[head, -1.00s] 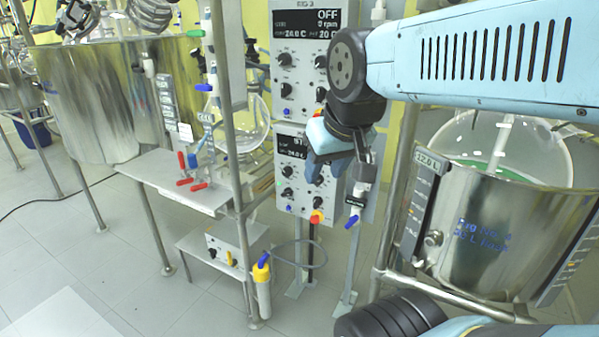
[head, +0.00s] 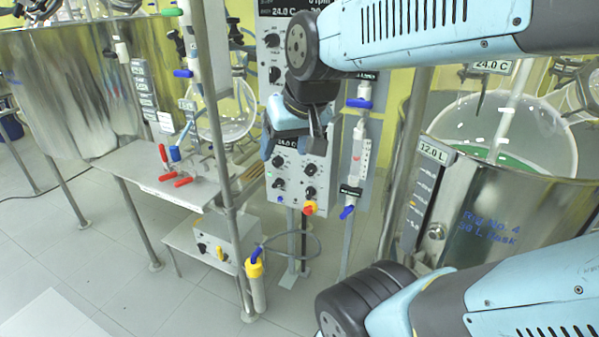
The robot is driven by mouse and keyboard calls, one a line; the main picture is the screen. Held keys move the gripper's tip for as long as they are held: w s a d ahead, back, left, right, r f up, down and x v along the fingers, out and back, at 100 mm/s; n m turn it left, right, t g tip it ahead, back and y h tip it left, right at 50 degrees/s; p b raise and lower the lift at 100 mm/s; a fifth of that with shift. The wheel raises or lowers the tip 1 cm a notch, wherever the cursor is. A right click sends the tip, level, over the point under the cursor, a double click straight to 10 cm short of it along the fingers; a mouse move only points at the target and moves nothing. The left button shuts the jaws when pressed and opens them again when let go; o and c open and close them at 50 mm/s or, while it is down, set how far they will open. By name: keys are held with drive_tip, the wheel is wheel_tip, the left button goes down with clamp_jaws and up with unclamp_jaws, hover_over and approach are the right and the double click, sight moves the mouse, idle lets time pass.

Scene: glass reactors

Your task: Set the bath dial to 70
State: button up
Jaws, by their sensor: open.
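The lower grey control panel (head: 296,189) stands in the middle of the head view. It has several black dials, among them an upper-left dial (head: 278,160), an upper-right dial (head: 310,169), a lower-left dial (head: 278,183) and a lower-right dial (head: 310,192). I cannot read which one is the bath dial or where it points. My gripper (head: 291,146) is open and empty, and appears in front of the panel's top, above the dials. It partly covers the dark display (head: 299,147). I cannot tell its distance from the panel.
An upper panel (head: 268,58) with more dials is partly behind my arm. A steel vessel (head: 500,220) stands at the right and a larger one (head: 70,95) at the left. A shelf (head: 135,165) with red-handled valves and a glass flask (head: 230,110) are left of the panel.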

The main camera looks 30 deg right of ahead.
drive_tip(key=w+a+f+m+y, duration=0.1)
drive_tip(key=w+a+f+m, duration=0.15)
drive_tip(key=w+f, duration=0.75)
drive_tip(key=m+t+h, duration=0.5)
drive_tip(key=t+h, duration=0.1)
drive_tip(key=h, duration=1)
approach(309, 173)
drive_tip(key=shift+y, duration=0.3)
drive_tip(key=x, duration=0.9)
drive_tip(key=shift+d+r, duration=0.15)
drive_tip(key=shift+r, duration=0.05)
drive_tip(key=shift+s, duration=0.1)
